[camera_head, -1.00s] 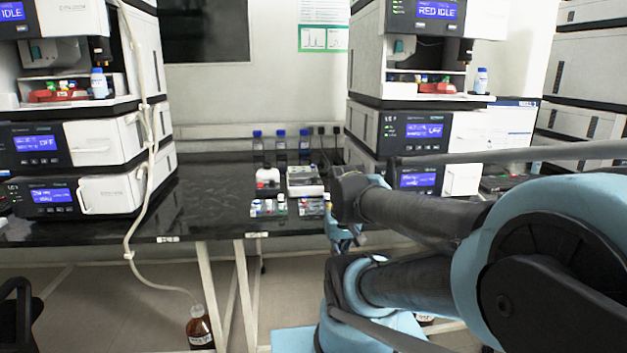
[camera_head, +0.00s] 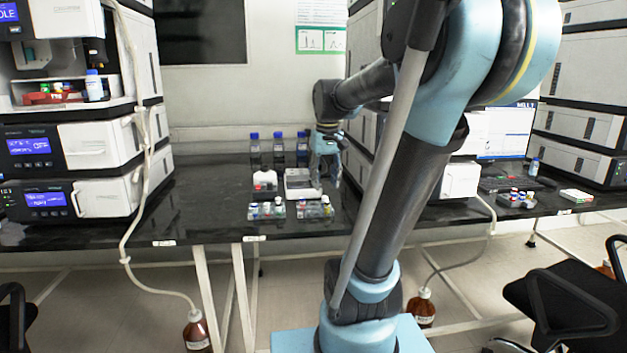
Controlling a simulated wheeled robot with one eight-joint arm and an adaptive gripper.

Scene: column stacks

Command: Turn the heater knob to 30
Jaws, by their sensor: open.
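A small grey and white box-shaped device (camera_head: 297,181), which looks like the heater, sits on the black bench. Its knob and any scale are too small to make out. My gripper (camera_head: 326,182) hangs pointing down at the right edge of this device, open and empty. It partly covers the device's right side. I cannot tell whether the fingers touch it.
Two vial racks (camera_head: 266,211) (camera_head: 315,208) lie in front. Blue-capped bottles (camera_head: 279,144) stand behind. Instrument stacks flank the bench on the left (camera_head: 105,190) and right (camera_head: 461,181). The bench between the left stack and the racks is clear.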

